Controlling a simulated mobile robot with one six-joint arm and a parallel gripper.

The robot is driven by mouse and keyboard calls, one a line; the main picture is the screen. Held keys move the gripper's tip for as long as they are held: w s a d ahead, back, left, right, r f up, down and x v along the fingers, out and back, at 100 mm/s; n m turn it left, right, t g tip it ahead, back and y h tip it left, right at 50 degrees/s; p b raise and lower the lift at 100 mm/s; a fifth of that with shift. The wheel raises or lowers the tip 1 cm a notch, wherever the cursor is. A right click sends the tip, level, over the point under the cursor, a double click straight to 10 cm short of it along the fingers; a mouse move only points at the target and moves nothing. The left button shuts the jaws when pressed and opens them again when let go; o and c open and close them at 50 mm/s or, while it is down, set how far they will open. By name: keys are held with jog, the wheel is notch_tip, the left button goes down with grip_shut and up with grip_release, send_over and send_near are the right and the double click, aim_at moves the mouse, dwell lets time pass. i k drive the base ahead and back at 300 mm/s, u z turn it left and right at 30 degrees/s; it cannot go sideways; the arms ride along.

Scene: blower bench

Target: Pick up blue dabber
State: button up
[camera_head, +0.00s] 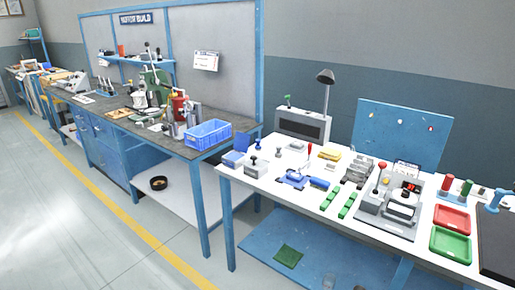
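A blue upright piece with a wider top (496,198), which looks like the blue dabber, stands at the far right of the white bench (262,183). It is behind a dark flat panel (497,242) and right of a red upright piece (446,184) and a green upright piece (466,188). A short blue cylinder (319,184) also lies near the middle of the bench; its kind is too small to tell. My gripper is not in view.
A red tray (452,218) and a green tray (450,245) lie left of the dark panel. A grey device with a red display (390,215) stands left of them. Several small tools crowd the bench's middle. A blue crate (208,134) sits on the left bench. Floor in front is clear.

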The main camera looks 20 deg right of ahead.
aim_at(259, 147)
jog(key=k, duration=0.6)
jog(key=u, duration=0.4)
jog(key=i, duration=0.85)
jog(key=u, duration=0.5)
jog(key=i, duration=1.5)
jog(key=z, duration=0.65)
jog(key=i, duration=0.7)
jog(key=z, duration=0.4)
